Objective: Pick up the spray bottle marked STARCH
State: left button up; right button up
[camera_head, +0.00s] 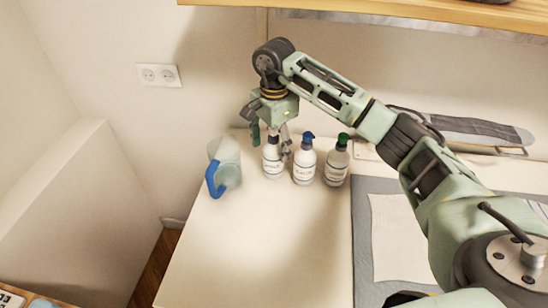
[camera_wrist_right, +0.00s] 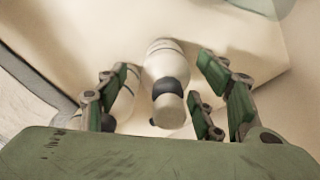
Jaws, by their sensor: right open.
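Three white bottles stand upright in a row on the table: a left one (camera_head: 272,160), one with a blue top (camera_head: 304,168) and one with a green top (camera_head: 336,167). Their labels are too small to read, so I cannot tell which is marked STARCH. My right gripper (camera_head: 270,143) is open over the left bottle, its fingers partly hiding the bottle's top. In the right wrist view a white bottle (camera_wrist_right: 163,62) with a dark collar and pale top shows between the open fingers (camera_wrist_right: 162,72). Another bottle (camera_wrist_right: 126,101) is partly hidden behind the left fingers. My left gripper is not in view.
A translucent jug (camera_head: 228,160) with a blue handle stands left of the bottles. A grey mat (camera_head: 362,225) with pale sheets lies at right, and an iron-like grey item (camera_head: 480,132) lies behind. A wooden shelf (camera_head: 430,10) hangs above. The table's front left (camera_head: 250,250) is clear.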

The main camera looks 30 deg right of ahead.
aim_at(273, 167)
notch_tip(273, 167, down, 4)
jog(key=shift+w+d+r+p, duration=0.1)
jog(key=shift+w+r+p, duration=0.05)
jog(key=shift+p, duration=0.45)
jog(key=shift+f, duration=0.2)
jog(key=shift+c, duration=0.5)
jog(key=c, duration=1.1)
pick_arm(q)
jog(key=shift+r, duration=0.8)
pick_arm(e)
grip_shut()
